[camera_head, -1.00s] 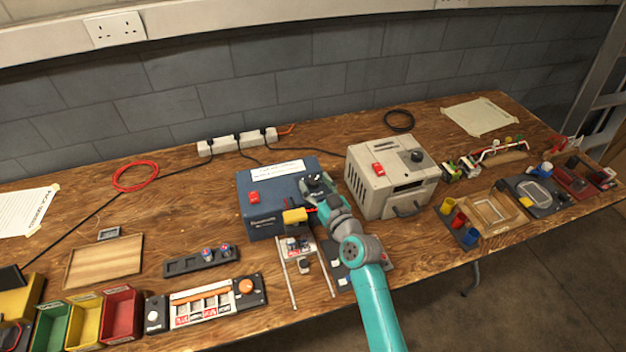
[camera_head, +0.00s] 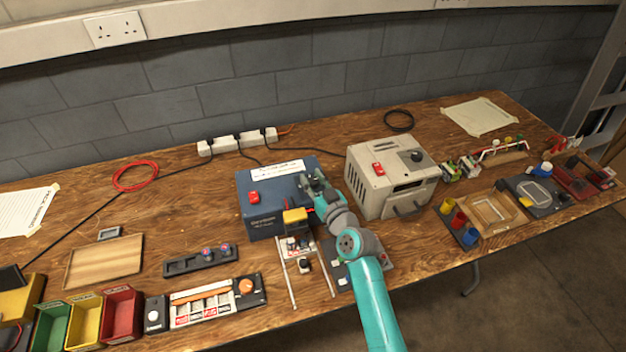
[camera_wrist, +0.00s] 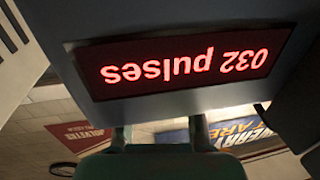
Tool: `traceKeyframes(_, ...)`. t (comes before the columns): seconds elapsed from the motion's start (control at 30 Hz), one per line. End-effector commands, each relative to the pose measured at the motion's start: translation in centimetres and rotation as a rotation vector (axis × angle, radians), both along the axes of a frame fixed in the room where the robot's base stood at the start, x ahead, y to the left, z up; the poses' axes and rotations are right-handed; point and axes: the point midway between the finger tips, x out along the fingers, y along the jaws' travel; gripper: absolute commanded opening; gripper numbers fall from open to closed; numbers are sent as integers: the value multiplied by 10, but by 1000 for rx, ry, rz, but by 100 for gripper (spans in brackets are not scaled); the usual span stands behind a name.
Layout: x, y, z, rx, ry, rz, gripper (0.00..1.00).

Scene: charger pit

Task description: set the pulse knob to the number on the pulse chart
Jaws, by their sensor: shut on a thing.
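The blue charger box (camera_head: 270,222) stands mid-bench with a red switch (camera_head: 254,197) and a white label (camera_head: 276,170) on top. My gripper (camera_head: 309,186) is down at the right end of its top, shut on what appears to be the pulse knob, which my gripper hides. In the wrist view a display (camera_wrist: 185,62) reads, upside down, "032 pulses" in red. A printed sheet (camera_head: 27,211) at the far left may be the pulse chart, but its text is too small to read.
A beige box (camera_head: 385,185) with a red switch and dark knob stands close on the right of my arm. A yellow block (camera_head: 295,216) and a small rail frame (camera_head: 290,284) are in front of the blue box. Coloured bins (camera_head: 122,312) stand at front left.

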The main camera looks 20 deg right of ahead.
Motion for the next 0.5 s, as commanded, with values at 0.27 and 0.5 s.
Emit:
traceKeyframes(0.27,1,-2,-2,2,10,81,0)
traceKeyframes(0.5,0,-1,-1,-1,1,127,0)
